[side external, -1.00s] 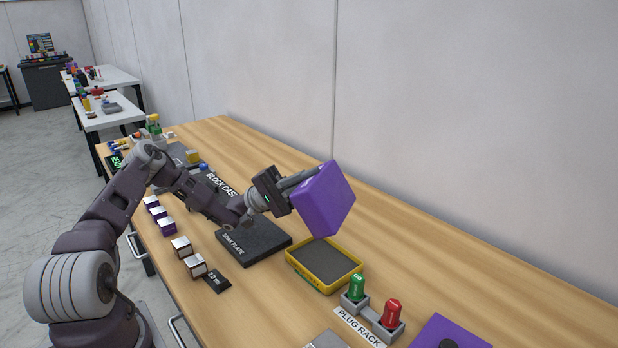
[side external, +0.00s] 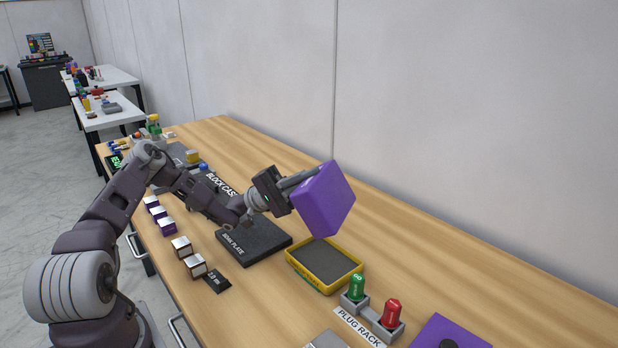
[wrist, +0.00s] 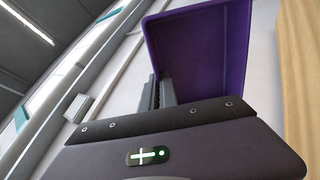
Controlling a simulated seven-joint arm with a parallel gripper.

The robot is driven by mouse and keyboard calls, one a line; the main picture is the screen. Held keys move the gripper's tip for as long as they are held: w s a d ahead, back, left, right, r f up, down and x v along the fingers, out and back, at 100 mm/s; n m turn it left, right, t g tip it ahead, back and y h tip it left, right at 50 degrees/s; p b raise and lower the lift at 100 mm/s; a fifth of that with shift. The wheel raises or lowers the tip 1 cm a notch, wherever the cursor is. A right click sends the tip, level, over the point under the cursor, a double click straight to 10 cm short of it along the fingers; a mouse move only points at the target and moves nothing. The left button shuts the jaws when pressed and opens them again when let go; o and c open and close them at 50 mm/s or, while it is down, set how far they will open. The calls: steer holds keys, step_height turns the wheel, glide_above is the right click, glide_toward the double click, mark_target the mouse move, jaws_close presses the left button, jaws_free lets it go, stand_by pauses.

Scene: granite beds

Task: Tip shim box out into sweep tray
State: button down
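The purple shim box (side external: 326,200) is in the air, strongly tilted, above the yellow-rimmed sweep tray (side external: 307,279). My gripper (side external: 303,181) is shut on one wall of the box. In the wrist view, the gripper's fingers (wrist: 160,92) pinch the edge of the purple box (wrist: 205,50), whose inner faces look bare where they show. The box's lowest corner is just above the far part of the tray in the side view. The tray's grey floor shows no loose pieces that I can make out.
A plug rack (side external: 362,327) with a green plug (side external: 357,287) and a red plug (side external: 391,313) stands close to the tray. A dark plate (side external: 254,241) lies to the tray's left. Several small blocks line the bench's near edge. The bench by the wall is clear.

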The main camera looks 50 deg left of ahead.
mark_target(323, 172)
steer(key=shift+w+d+r+g+y, duration=0.25)
steer(key=shift+d+y, duration=0.15)
steer(key=shift+y, duration=0.1)
steer(key=shift+w+d+r+g+y, duration=0.15)
steer(key=shift+d+r+g+y, duration=0.15)
steer(key=shift+y, duration=0.2)
steer(key=shift+w+d+g+y, duration=0.3)
steer(key=shift+d+g+y, duration=0.15)
steer(key=shift+d+y, duration=0.35)
steer(key=w+d+g+y, duration=0.35)
steer(key=d+y, duration=0.25)
steer(key=y, duration=0.3)
step_height(323, 172, down, 5)
steer(key=w+d+g+y, duration=0.1)
steer(key=d+g+y, duration=0.1)
steer(key=g+y, duration=0.3)
steer(key=y, duration=0.4)
steer(key=shift+d+f+y, duration=0.15)
steer(key=shift+d+y, duration=0.15)
steer(key=shift+d, duration=0.05)
steer(key=shift+g, duration=0.25)
